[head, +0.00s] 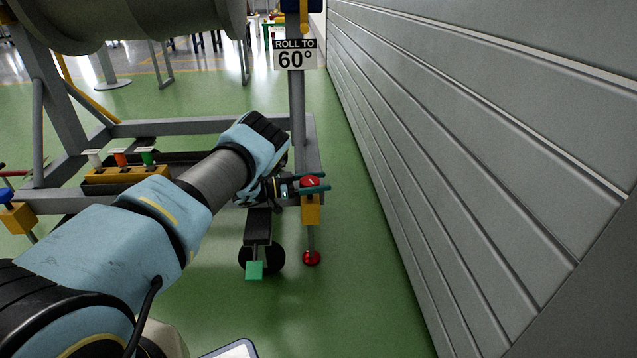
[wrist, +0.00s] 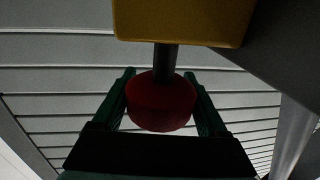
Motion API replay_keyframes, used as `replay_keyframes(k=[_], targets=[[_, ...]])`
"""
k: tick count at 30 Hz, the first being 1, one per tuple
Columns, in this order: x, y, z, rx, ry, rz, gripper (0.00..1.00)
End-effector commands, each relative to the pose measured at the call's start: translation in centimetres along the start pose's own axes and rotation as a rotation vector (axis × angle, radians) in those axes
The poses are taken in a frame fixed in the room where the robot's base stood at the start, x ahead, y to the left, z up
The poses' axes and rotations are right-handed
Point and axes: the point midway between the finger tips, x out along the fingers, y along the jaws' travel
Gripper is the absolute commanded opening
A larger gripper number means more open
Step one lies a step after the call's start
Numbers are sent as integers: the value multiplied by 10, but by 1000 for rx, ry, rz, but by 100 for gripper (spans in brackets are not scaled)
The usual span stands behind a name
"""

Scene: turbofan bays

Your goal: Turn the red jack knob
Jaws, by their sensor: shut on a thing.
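The red jack knob (head: 309,182) sits on top of a yellow block (head: 310,210) at the stand's right corner. In the wrist view the knob (wrist: 162,102) is a dark red round piece on a grey shaft (wrist: 166,62) that joins the yellow block (wrist: 180,20). My gripper (head: 311,186) reaches the knob from the left, with its teal fingers on either side of it. In the wrist view my gripper (wrist: 162,100) is shut on the knob, one green finger at each side. A white mark shows on the knob's top in the head view.
A grey panelled wall (head: 480,130) runs close on the right. A sign reading "ROLL TO 60°" (head: 295,55) hangs on the post behind. A green pedal (head: 255,270) and a caster wheel (head: 272,258) are below.

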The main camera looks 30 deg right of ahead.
Motion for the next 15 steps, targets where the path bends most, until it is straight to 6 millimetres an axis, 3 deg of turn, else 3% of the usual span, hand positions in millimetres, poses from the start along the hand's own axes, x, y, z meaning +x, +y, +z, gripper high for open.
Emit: replay_keyframes(k=[1, 2, 8, 15], targets=[[2, 0, -2, 2, 4, 1, 20], [2, 0, -2, 2, 4, 1, 77], [2, 0, -1, 1, 2, 0, 100], [0, 0, -1, 0, 1, -1, 100]])
